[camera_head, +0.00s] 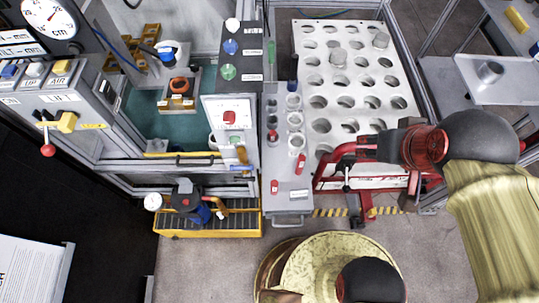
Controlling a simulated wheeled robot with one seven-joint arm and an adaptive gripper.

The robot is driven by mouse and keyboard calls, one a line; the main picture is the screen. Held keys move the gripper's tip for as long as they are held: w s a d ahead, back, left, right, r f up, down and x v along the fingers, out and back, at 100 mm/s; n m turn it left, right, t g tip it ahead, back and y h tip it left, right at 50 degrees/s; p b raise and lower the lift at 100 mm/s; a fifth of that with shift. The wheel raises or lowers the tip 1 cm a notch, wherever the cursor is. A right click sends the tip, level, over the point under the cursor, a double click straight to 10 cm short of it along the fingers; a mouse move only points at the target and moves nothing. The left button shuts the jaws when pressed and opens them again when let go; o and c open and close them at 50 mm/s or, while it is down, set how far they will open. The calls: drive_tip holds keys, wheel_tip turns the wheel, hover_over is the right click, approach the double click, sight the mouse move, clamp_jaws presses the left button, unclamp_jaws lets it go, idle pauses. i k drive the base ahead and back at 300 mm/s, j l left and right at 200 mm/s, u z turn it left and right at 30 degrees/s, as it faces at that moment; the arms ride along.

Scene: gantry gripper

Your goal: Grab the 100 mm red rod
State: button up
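Two short red rods lie or stand on a narrow grey shelf (287,215) in the middle: one red rod (300,163) to the right, another red rod (274,186) nearer its front left. A red piece (272,135) also shows farther back on it. I cannot read which is 100 mm. My gripper (345,160) reaches in from the right, just right of the shelf and apart from these rods. Its red and black parts overlap red framework in the picture, so its opening and anything between its fingers cannot be made out.
A white plate with rows of round holes (345,59) lies behind my gripper. Several cylinders (294,120) stand along the shelf. A metal-framed machine with a control panel (232,112) is left of the shelf. A yellow-edged tray (235,232) sits at the front left.

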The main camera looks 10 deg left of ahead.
sight(274, 184)
drive_tip(key=j+u, duration=0.15)
drive_tip(key=u, duration=0.2)
drive_tip(key=k+j+u, duration=0.1)
drive_tip(key=u, duration=0.3)
drive_tip(key=j, duration=0.1)
